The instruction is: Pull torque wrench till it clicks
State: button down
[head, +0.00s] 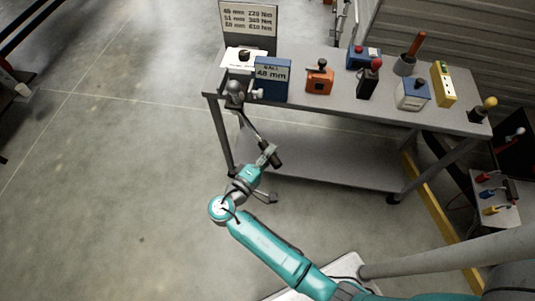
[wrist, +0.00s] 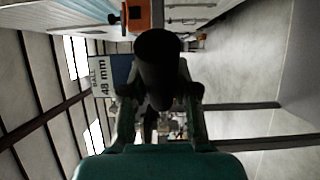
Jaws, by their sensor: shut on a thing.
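The torque wrench is a thin dark bar (head: 250,127) that runs from a grey ball-shaped fitting (head: 235,94) at the table's left corner down toward the floor side. Its thick black grip end (head: 276,159) sits in my gripper (head: 268,154), in front of the table's left leg. In the wrist view the black grip (wrist: 158,62) stands between the two fingers of my gripper (wrist: 160,98), which are closed around it. The grip hides most of the bar and the ball fitting there. A blue box marked "48 mm" (head: 272,77) stands beside the fitting and also shows in the wrist view (wrist: 103,78).
A sign (head: 249,20) listing mm and Nm values stands behind the table (head: 330,112). An orange box with a knob (head: 319,80) and several other devices stand on the top. A lower shelf (head: 330,160) is empty. The concrete floor at the left (head: 120,170) is clear.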

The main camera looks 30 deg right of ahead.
jog(key=shift+w+d+n+t+y, duration=1.15)
jog(key=shift+d+n+t+y, duration=0.4)
jog(key=shift+d, duration=0.8)
jog(key=shift+w+d+n+t+y, duration=1.25)
jog(key=shift+d+y, duration=0.4)
jog(key=shift+d, duration=0.65)
jog(key=shift+w+d+n+t+y, duration=1.1)
jog(key=shift+d+n+t+y, duration=0.4)
jog(key=shift+d, duration=0.85)
jog(key=c, duration=0.9)
grip_release()
jog(key=shift+o, duration=0.2)
jog(key=shift+s, duration=0.1)
jog(key=v, duration=1.1)
jog(key=shift+s, duration=0.35)
